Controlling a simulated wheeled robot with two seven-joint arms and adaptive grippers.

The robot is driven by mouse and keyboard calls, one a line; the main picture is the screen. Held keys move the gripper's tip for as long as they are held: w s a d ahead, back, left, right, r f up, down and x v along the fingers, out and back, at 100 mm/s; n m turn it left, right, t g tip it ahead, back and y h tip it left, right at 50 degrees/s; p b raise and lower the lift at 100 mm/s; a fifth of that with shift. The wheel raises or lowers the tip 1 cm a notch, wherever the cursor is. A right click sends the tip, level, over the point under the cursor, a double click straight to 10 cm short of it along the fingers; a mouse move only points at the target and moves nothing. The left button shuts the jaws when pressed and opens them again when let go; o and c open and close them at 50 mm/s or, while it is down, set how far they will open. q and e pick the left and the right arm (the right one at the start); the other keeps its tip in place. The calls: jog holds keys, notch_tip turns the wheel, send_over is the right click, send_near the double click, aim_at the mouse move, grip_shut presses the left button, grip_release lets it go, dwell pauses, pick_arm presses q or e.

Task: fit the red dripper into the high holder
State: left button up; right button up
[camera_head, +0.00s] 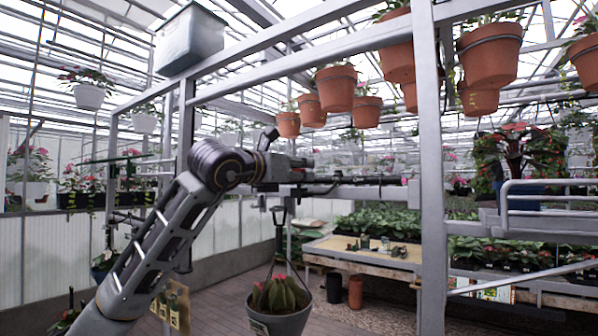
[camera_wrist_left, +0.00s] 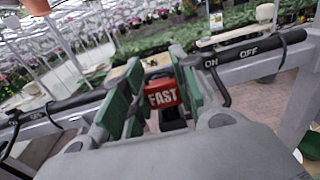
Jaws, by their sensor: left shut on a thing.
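The red dripper, marked FAST (camera_wrist_left: 162,95), sits between the green-padded fingers of my left gripper (camera_wrist_left: 160,97) in the left wrist view. The gripper is shut on it. In the head view my left gripper (camera_head: 300,170) is at the grey frame's crossbar, level with a dark pipe (camera_head: 355,181). The left wrist view shows this pipe (camera_wrist_left: 252,48) along the rail, with ON and OFF labels and black curved tubes beside the fingers. I cannot single out the high holder, and I cannot tell whether the dripper touches it. My right gripper is not in view.
Terracotta pots (camera_head: 337,88) hang above the crossbar. A grey bin (camera_head: 190,40) sits on top of the frame. A potted cactus (camera_head: 280,300) hangs below my gripper. An upright post (camera_head: 430,170) stands to the right. Planted benches (camera_head: 390,225) are behind.

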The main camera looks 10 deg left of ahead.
pick_arm(q)
jog(key=shift+f+b, duration=0.4)
jog(key=shift+f, duration=0.1)
jog(key=o, duration=0.8)
jog(key=v, duration=1.2)
dwell(1.2)
